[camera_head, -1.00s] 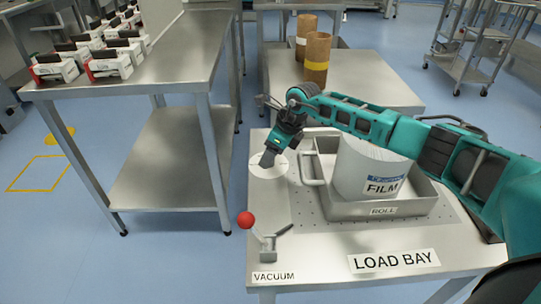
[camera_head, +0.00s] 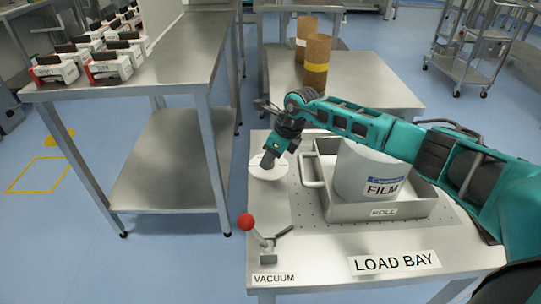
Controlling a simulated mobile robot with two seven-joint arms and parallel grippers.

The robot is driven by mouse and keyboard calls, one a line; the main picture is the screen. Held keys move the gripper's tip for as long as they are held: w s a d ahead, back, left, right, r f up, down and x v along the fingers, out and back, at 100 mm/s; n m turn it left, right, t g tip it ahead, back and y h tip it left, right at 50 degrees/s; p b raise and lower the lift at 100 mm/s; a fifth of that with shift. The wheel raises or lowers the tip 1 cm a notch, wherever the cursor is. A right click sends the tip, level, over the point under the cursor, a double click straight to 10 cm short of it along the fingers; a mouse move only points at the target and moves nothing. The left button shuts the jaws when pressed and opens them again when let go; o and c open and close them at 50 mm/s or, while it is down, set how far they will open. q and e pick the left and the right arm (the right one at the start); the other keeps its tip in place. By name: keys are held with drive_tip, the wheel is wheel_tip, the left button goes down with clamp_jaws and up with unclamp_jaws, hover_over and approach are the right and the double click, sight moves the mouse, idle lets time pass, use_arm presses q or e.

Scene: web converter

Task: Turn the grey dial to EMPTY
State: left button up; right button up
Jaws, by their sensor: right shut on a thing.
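The dial's round white plate (camera_head: 258,170) lies at the left of the LOAD BAY table (camera_head: 310,250). My right gripper (camera_head: 268,160) points down onto the plate from above and is shut on the grey dial, which is mostly hidden by the fingers. The plate's lettering is too small to read, so I cannot tell where the dial points. My left gripper is not in view.
A metal tray (camera_head: 352,212) labelled ROLL holds a white FILM roll (camera_head: 368,172), just right of the dial. A red-knobbed lever (camera_head: 246,221) labelled VACUUM stands in front. A steel bench (camera_head: 175,100) with several boxes is at left.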

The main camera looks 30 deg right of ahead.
drive_tip(key=shift+f+n+b, duration=0.15)
drive_tip(key=shift+n+b, duration=0.35)
drive_tip(key=shift+b, duration=0.25)
drive_tip(key=n+g+y+b, duration=0.1)
drive_tip(key=n+b, duration=0.2)
drive_tip(key=shift+w+d+f, duration=0.1)
drive_tip(key=shift+w, duration=0.05)
drive_tip(key=shift+n+g+b, duration=0.3)
drive_tip(key=shift+n+b, duration=0.3)
drive_tip(key=shift+b, duration=0.1)
drive_tip(key=n+g+b, duration=0.1)
drive_tip(key=n+b, duration=0.2)
drive_tip(key=shift+w+y, duration=0.1)
drive_tip(key=shift+y, duration=0.3)
use_arm(q)
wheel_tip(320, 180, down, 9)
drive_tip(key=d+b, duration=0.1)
drive_tip(key=b, duration=0.1)
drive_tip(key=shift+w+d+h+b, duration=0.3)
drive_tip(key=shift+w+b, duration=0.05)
use_arm(e)
drive_tip(key=shift+r+n+g, duration=0.2)
drive_tip(key=shift+n+g, duration=0.6)
drive_tip(key=shift+n, duration=1.1)
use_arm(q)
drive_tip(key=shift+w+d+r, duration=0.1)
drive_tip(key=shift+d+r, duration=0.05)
use_arm(e)
drive_tip(key=o, duration=1)
